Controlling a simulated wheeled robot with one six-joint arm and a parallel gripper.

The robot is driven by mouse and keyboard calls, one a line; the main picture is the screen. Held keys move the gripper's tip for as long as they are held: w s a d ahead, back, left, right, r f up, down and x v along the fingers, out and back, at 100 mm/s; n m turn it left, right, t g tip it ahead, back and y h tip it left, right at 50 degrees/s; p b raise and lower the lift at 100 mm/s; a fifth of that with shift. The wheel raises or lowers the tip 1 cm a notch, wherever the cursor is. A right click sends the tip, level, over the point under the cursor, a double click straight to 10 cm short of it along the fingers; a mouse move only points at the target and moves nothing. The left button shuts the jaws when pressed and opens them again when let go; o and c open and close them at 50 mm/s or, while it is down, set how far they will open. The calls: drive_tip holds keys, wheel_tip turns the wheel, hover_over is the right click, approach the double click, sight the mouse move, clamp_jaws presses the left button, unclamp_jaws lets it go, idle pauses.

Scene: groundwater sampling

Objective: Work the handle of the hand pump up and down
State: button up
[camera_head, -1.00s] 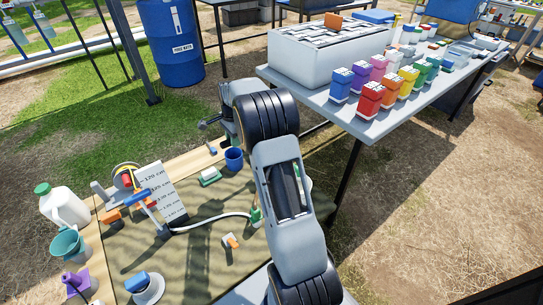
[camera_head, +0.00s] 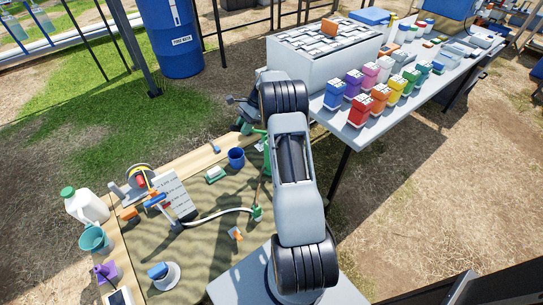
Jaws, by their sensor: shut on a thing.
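The green hand pump (camera_head: 257,213) stands on the brown mat left of my arm, joined to a pale hose. A green upper part shows beside the arm, and a thin brownish rod runs between the two. My arm covers part of the pump. My gripper (camera_head: 245,124) shows only in part, dark and small, at the far end of my arm, above the mat's far edge. It is shut on the pump's handle, though the fingertips and the grip itself are hard to make out.
The hose leads left to a white lined card (camera_head: 173,196) and a reel. A blue cup (camera_head: 236,158) stands near the pump. A white jug (camera_head: 86,205) and teal funnel (camera_head: 94,240) stand at left. A grey table (camera_head: 345,123) with several coloured bottles lies right. Grass is open beyond.

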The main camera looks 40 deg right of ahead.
sight(233, 125)
drive_tip(key=shift+a+r, duration=0.15)
drive_tip(key=shift+a, duration=0.1)
drive_tip(key=shift+a, duration=0.1)
drive_tip(key=a+f+h+b, duration=0.2)
drive_tip(key=a+f+h, duration=0.1)
drive_tip(key=f+h, duration=0.4)
drive_tip(key=shift+a+f+b, duration=0.15)
drive_tip(key=shift+f+b, duration=0.2)
drive_tip(key=shift+f, duration=0.05)
drive_tip(key=o, duration=0.9)
drive_tip(key=shift+a, duration=0.1)
drive_tip(key=shift+r, duration=0.1)
wheel_tip(233, 125, up, 14)
drive_tip(key=p, duration=0.2)
drive_tip(key=shift+f+p, duration=0.2)
drive_tip(key=shift+p, duration=0.1)
